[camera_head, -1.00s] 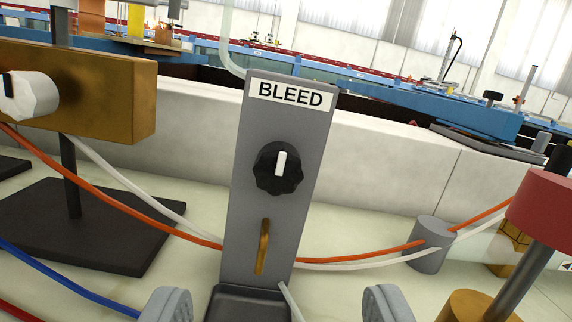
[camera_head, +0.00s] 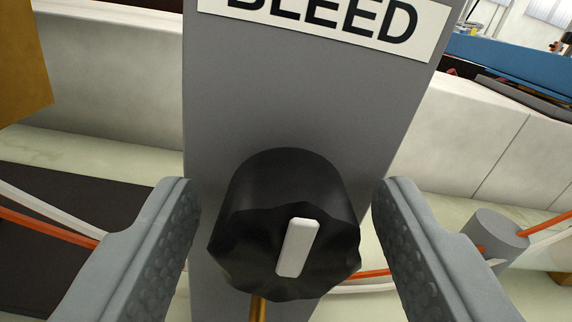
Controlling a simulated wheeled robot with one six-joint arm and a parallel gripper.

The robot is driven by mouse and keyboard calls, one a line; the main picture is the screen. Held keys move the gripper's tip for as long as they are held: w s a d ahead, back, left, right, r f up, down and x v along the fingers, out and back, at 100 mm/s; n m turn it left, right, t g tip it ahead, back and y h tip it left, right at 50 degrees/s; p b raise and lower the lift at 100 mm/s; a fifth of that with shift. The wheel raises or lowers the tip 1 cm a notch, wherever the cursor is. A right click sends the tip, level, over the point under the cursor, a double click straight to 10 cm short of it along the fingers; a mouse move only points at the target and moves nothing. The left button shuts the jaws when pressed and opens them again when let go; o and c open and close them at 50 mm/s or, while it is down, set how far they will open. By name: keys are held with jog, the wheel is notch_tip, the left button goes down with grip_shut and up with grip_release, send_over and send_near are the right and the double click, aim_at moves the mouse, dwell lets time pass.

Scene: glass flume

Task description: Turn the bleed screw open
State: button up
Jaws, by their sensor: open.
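The bleed screw is a black scalloped knob (camera_head: 250,200) on a grey upright panel (camera_head: 300,110). A white pointer bar (camera_head: 298,248) on its face stands nearly upright, its top leaning slightly right. A white label (camera_head: 340,22) above it reads BLEED, its top cut off by the frame. My gripper (camera_head: 285,205) is open, with one grey finger left of the knob and one right of it. A gap shows on both sides between the fingers and the knob. A brass piece (camera_head: 258,306) shows just below the knob, mostly hidden.
Orange and white tubes (camera_head: 45,225) run low behind the panel on both sides. A grey cylinder (camera_head: 497,238) stands at right, beside my right finger. A brown block (camera_head: 22,65) is at the left edge. A pale low wall (camera_head: 110,75) runs behind.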

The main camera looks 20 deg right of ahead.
jog(key=shift+w, duration=0.25)
jog(key=c, duration=1)
